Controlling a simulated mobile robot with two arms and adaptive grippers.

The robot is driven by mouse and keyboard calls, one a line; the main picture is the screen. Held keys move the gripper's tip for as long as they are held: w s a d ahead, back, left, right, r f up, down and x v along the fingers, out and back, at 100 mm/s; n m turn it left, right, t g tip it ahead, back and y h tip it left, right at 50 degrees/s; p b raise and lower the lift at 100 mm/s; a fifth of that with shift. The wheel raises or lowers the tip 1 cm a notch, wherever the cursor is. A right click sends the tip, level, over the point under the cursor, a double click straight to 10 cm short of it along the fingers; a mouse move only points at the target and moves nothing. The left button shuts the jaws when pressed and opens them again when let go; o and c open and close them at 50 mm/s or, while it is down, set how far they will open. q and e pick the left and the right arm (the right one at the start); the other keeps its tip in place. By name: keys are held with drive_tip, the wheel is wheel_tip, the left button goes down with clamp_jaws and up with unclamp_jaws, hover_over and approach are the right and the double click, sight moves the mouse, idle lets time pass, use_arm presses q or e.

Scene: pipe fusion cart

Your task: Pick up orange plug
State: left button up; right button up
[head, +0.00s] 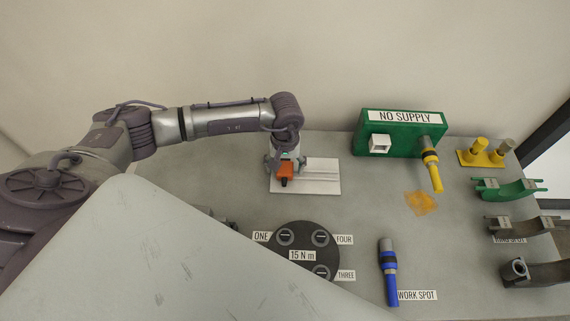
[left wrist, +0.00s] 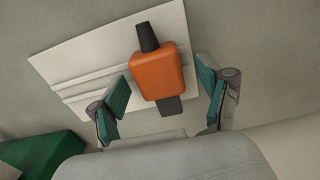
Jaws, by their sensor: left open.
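The orange plug (head: 286,169) is on a white grooved board (head: 322,176) on the grey table. In the left wrist view the plug (left wrist: 157,74) shows an orange block body with a dark stub at each end. My left gripper (left wrist: 163,101) is open, with one green-padded finger on each side of the plug and gaps between pads and plug. In the head view my left gripper (head: 285,164) comes down over the plug and partly hides it. I cannot tell the exact height of the fingers. My right gripper is not in view.
A green box (head: 400,133) labelled NO SUPPLY stands right of the board, with a yellow connector (head: 431,165) at its side. A dark round plate (head: 326,240) and a blue connector (head: 388,272) lie in front. Green and dark clamps line the right edge.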

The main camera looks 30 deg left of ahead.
use_arm(q)
drive_tip(key=shift+f, duration=0.15)
drive_tip(key=shift+c, duration=0.3)
drive_tip(key=c, duration=1.2)
drive_tip(key=shift+c, duration=0.2)
